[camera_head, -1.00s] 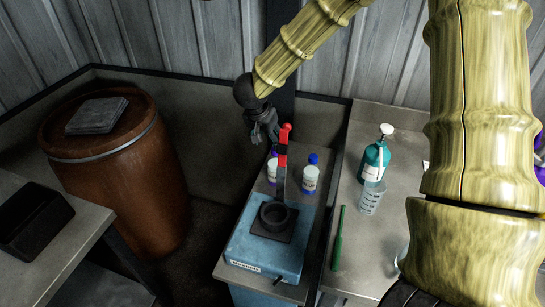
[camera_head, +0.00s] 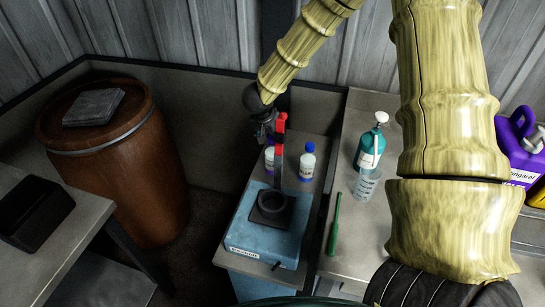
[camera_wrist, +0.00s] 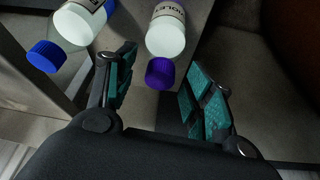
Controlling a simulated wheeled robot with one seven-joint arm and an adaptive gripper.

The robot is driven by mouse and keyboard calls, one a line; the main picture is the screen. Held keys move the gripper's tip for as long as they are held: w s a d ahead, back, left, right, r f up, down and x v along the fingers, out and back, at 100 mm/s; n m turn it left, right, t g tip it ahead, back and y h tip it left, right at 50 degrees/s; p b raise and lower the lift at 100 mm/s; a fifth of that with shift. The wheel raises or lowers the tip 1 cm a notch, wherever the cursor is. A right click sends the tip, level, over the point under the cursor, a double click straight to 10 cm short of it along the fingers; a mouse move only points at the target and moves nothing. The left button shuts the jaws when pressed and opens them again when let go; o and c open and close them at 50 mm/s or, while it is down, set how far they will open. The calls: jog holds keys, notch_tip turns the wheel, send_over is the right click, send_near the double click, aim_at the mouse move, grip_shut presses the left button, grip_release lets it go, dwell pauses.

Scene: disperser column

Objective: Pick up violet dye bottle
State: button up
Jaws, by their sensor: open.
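The violet dye bottle (camera_wrist: 166,36) is white with a violet cap (camera_wrist: 159,73) and a label partly reading "VIOLET". In the wrist view its cap lies between the open, teal-padded fingers of my gripper (camera_wrist: 167,66), with no clear contact. In the head view the bottle (camera_head: 269,163) stands on the bench behind the blue machine, its upper part partly hidden. My gripper (camera_head: 265,130) is just above it there, pointing down.
A blue-capped bottle (camera_head: 307,163) stands close to the right of the violet one. The disperser's blue base (camera_head: 256,241) and red-topped upright part (camera_head: 279,140) are in front.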

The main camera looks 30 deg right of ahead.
jog(key=shift+x, duration=0.9)
grip_shut()
